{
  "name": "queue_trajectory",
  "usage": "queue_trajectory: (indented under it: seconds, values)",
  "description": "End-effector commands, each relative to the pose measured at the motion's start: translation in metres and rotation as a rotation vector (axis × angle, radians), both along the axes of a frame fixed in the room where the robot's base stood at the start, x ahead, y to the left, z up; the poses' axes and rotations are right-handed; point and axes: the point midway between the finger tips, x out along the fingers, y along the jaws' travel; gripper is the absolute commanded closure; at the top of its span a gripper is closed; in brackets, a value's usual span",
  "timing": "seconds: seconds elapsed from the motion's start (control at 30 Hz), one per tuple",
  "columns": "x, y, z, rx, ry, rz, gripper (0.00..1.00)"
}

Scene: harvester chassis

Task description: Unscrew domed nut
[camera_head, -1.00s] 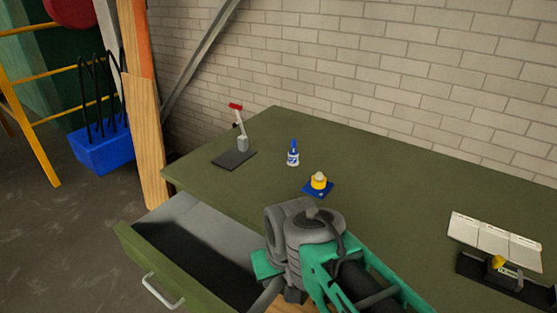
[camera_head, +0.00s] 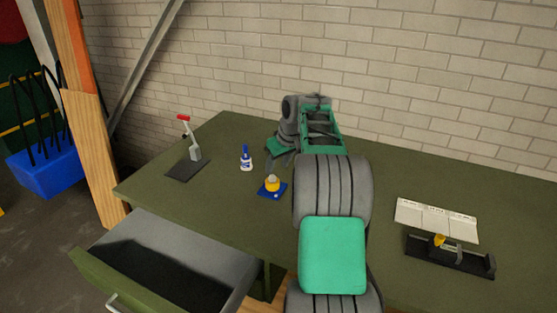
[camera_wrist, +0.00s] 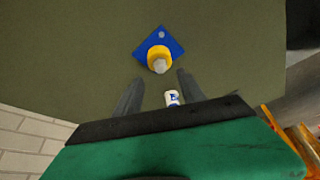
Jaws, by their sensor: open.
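A blue square base plate (camera_head: 283,192) lies on the green workbench, bearing a yellow cylinder (camera_head: 272,186) with a pale grey domed nut (camera_head: 272,178) on top. In the wrist view the nut (camera_wrist: 159,66) sits on the yellow cylinder (camera_wrist: 157,52), just beyond my fingertips. My gripper (camera_head: 280,163) is above the bench behind the plate, pointing down. In the wrist view its two fingers (camera_wrist: 160,77) are apart with nothing held. The nut is clear of both fingers. Whether it has threads showing cannot be seen.
A white bottle with a blue cap (camera_head: 246,160) stands left of the plate; it also shows between my fingers in the wrist view (camera_wrist: 172,98). A red-handled clamp (camera_head: 190,160) stands at left. White panels (camera_head: 437,220) and a black fixture (camera_head: 450,262) lie right. A drawer (camera_head: 155,270) hangs open in front.

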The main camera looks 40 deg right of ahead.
Motion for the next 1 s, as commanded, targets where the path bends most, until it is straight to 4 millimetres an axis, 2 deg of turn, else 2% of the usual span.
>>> queue_trajectory:
  seconds: [0.13,0.3,0.6,1.0]
  values:
    - [0.011,0.002,-0.027,0.002,0.003,0.002,0.53]
    - [0.020,0.001,-0.047,0.001,0.000,0.000,0.53]
    - [0.022,0.001,-0.051,-0.001,-0.001,0.000,0.53]
    - [0.022,0.001,-0.051,-0.001,-0.001,0.000,0.85]
